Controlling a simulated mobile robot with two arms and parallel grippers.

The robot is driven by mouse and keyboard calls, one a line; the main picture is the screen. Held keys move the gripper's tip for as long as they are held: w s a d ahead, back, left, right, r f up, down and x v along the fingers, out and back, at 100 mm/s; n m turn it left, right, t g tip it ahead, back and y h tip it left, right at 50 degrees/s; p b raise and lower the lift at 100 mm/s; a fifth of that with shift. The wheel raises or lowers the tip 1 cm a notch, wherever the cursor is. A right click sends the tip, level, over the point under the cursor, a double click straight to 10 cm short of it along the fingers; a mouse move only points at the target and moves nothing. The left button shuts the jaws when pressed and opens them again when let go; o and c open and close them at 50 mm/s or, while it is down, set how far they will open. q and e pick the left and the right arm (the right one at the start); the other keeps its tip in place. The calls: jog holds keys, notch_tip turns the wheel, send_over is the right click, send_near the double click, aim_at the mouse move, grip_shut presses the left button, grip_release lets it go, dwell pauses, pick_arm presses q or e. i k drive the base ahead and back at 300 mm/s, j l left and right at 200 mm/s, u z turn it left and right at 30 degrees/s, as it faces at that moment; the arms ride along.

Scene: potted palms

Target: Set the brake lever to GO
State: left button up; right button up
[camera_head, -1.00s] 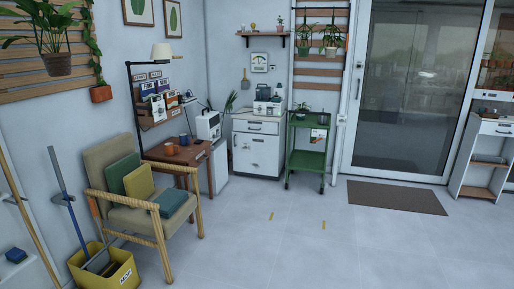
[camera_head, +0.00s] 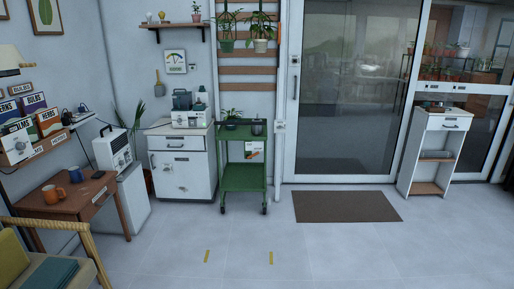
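No brake lever can be made out at this size. A green trolley on castors (camera_head: 244,178) stands against the wall, left of the glass door. It has an upper and a lower shelf. A potted plant (camera_head: 232,117) and a dark pot (camera_head: 257,127) stand on its top, and a picture card (camera_head: 254,151) hangs at its right side. Any lever on the trolley is too small to tell. Neither of my grippers is in view.
A white cabinet (camera_head: 183,172) stands left of the trolley. A wooden desk (camera_head: 68,203) and an armchair (camera_head: 60,262) are at the left. A brown mat (camera_head: 346,207) lies before the glass door. The tiled floor (camera_head: 300,255) ahead is clear, with two yellow marks.

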aim_at(248, 156)
jog(key=i, duration=2.1)
